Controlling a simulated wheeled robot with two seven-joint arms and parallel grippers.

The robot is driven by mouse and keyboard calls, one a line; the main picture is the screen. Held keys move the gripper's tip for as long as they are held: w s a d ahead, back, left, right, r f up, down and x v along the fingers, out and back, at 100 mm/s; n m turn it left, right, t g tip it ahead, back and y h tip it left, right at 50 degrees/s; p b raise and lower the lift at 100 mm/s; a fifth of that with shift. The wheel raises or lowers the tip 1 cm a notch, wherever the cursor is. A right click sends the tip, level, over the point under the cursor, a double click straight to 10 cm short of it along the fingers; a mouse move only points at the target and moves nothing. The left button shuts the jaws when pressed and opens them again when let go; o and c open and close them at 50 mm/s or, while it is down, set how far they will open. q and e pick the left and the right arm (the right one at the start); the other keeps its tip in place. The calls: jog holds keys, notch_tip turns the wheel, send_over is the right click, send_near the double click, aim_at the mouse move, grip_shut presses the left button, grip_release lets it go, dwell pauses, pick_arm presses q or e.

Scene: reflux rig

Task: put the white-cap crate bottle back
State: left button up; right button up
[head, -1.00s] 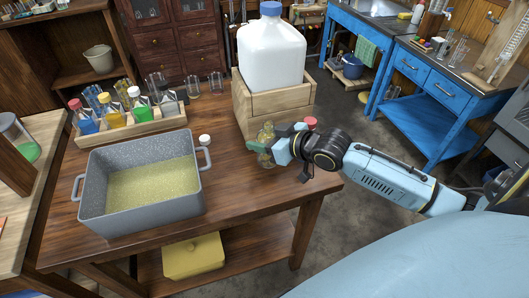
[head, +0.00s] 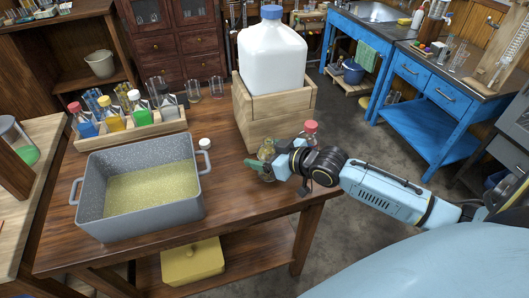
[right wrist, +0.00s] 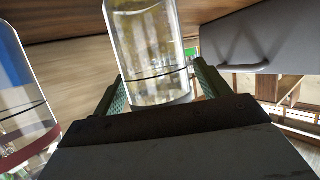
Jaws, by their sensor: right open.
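My right gripper (head: 262,165) is over the front right part of the wooden table, open around a clear, yellowish bottle (head: 266,149). In the right wrist view the bottle (right wrist: 150,50) stands between the two green finger pads of the gripper (right wrist: 161,75), its cap out of frame. No cap can be made out on it in the head view. The wooden crate (head: 148,136) at the back left holds several bottles. One of them is a white-capped bottle with green liquid (head: 141,114). A small white cap-like thing (head: 205,143) is beside the pot. My left gripper is not in view.
A grey pot (head: 140,221) with yellowish contents fills the table's left front. A white jug (head: 271,55) sits in a wooden box (head: 275,133) behind my gripper. A red-capped bottle (head: 310,129) stands close right of it. Glass beakers (head: 217,87) stand behind.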

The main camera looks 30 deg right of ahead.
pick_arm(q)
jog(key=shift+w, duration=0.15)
pick_arm(e)
jog(key=shift+r, duration=0.1)
jog(key=shift+s+r, duration=0.1)
jog(key=shift+s, duration=0.1)
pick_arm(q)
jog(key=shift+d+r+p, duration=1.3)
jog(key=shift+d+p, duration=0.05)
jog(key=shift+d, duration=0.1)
pick_arm(e)
jog(key=v, duration=1.1)
jog(key=shift+s, duration=0.25)
